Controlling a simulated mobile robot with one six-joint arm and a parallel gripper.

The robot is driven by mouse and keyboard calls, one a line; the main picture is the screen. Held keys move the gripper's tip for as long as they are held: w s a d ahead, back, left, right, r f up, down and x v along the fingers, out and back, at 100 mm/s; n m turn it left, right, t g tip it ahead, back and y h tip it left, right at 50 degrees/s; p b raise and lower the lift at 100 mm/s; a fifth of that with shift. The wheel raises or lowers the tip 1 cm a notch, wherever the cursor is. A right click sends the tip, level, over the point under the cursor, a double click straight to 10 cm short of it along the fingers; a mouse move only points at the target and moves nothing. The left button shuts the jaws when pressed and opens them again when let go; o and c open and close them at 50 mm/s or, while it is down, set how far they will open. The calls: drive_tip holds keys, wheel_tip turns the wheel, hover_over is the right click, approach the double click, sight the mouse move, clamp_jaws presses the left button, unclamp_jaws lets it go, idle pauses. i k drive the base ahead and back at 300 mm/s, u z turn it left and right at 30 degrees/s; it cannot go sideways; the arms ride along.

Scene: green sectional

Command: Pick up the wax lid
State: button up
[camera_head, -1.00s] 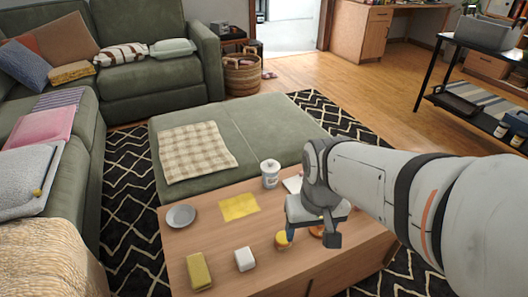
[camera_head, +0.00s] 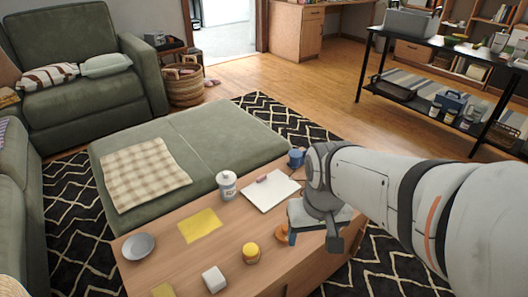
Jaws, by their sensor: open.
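A small jar with a round yellow top (camera_head: 251,250) stands on the wooden coffee table (camera_head: 185,262), left of my gripper. A flat orange-brown round thing (camera_head: 282,232) lies on the table beside my gripper's left finger, partly hidden by it. I cannot tell for sure which of these is the wax lid. My gripper (camera_head: 314,238) is open and points down over the right part of the table. Nothing shows between its fingers. My arm hides the table's right end.
A white block (camera_head: 214,279), grey dish (camera_head: 138,246), yellow sheet (camera_head: 199,226), white canister (camera_head: 227,185), clipboard-like white board (camera_head: 269,191) and blue mug (camera_head: 297,157) are on the table. A green ottoman (camera_head: 215,140) adjoins it behind. Open wooden floor lies beyond.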

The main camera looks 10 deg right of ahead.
sight(282, 235)
drive_tip(key=u, duration=0.6)
drive_tip(key=k, duration=0.95)
drive_tip(key=z, duration=0.7)
drive_tip(key=i, duration=0.95)
